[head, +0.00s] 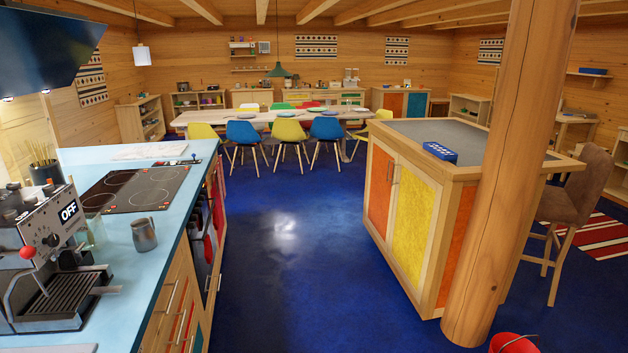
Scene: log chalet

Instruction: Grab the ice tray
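A blue tray with rows of pale compartments, which looks like the ice tray (440,152), lies on the dark grey top of the wooden island (408,131). It sits close to the island's near edge, left of the log post. Nothing covers it. My gripper is not in view.
A thick log post (510,170) stands against the island's near right side. A red bucket (514,343) is on the floor at the bottom right. The counter with espresso machine (45,250) and hob runs along the left. Blue floor (290,260) lies clear between. A bar stool (575,200) stands right.

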